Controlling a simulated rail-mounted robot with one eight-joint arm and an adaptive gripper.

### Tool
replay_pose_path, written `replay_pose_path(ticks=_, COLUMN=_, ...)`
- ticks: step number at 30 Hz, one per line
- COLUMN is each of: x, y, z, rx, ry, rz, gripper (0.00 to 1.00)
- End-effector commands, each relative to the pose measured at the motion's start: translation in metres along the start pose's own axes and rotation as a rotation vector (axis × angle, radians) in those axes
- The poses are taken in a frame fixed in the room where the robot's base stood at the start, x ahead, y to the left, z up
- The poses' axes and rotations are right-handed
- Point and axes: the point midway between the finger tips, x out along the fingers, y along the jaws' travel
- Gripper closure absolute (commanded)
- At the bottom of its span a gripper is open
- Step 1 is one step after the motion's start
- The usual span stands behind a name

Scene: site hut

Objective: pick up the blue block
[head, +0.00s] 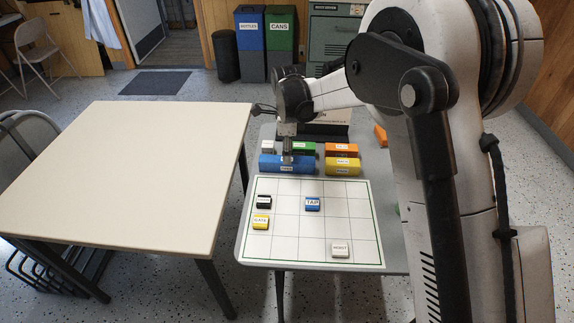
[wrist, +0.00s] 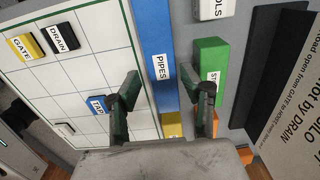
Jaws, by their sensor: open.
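A small blue block labelled TAP (head: 312,207) sits on the board and shows in the wrist view (wrist: 96,104), left of my left finger. My gripper (head: 287,158) is open and empty, pointing down over the long blue block. In the wrist view its fingers (wrist: 166,92) appear on either side of that block, the right one overlapping the green block. I cannot tell its exact height.
The white gridded board (head: 285,225) also holds black DRAIN (head: 263,203), yellow GATE (head: 260,223) and a white block (head: 341,250). Green (wrist: 211,62), orange (head: 341,150), yellow (head: 342,167) and white (head: 268,147) blocks lie close around the long one. A bare table (head: 125,165) stands left.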

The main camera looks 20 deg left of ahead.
Motion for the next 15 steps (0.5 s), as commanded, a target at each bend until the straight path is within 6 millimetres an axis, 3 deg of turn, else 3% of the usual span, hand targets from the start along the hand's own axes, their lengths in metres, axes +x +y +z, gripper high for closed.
replay_pose_path(ticks=9, x=0.041, y=-0.003, z=0.003, rx=0.0, ry=0.0, rz=0.0, gripper=0.59)
replay_pose_path(ticks=15, x=0.049, y=-0.002, z=0.002, rx=0.0, ry=0.0, rz=0.0, gripper=0.59)
